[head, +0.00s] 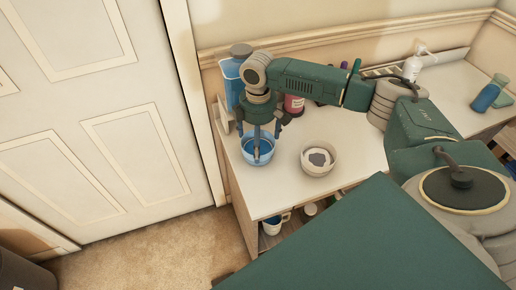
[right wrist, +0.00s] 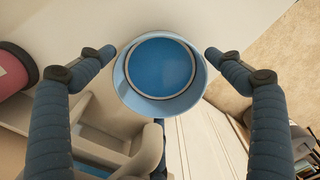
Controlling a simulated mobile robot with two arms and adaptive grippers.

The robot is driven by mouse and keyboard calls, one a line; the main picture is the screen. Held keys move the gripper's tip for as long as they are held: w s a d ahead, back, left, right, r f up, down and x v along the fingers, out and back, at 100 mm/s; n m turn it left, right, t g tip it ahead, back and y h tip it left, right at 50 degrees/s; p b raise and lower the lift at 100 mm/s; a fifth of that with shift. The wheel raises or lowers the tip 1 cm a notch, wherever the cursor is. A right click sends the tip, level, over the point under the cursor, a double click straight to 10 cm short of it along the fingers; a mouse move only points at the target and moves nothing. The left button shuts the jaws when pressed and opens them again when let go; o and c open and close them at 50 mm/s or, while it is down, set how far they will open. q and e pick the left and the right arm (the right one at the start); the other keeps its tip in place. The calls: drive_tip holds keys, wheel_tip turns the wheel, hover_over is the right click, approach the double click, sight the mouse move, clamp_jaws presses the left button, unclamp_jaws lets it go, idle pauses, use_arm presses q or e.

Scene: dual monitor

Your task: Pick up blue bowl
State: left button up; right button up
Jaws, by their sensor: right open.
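The blue bowl (head: 261,152) stands upright on the left part of the white counter (head: 275,198), near its left edge. In the right wrist view the bowl (right wrist: 160,98) shows from above, with a pale rim and blue inside; it looks empty. My right gripper (head: 262,132) is directly over the bowl, pointing down. In the right wrist view the right gripper (right wrist: 160,54) is open, its fingertips apart on either side of the bowl's rim. I cannot tell whether a finger touches the bowl. My left gripper is not in view.
A cream bowl (head: 318,170) with a dark patch inside stands right of the blue bowl. A pink-red jar (head: 294,105) and a blue container (head: 232,78) stand behind. A mug (head: 274,225) is on the shelf below. The wall and door (head: 100,120) are close.

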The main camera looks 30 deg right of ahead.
drive_tip(key=shift+f, duration=0.45)
drive_tip(key=shift+c, duration=0.2)
drive_tip(key=c, duration=0.8)
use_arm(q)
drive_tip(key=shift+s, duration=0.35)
use_arm(e)
drive_tip(key=o, duration=0.8)
drive_tip(key=shift+o, duration=0.2)
drive_tip(key=shift+r, duration=0.1)
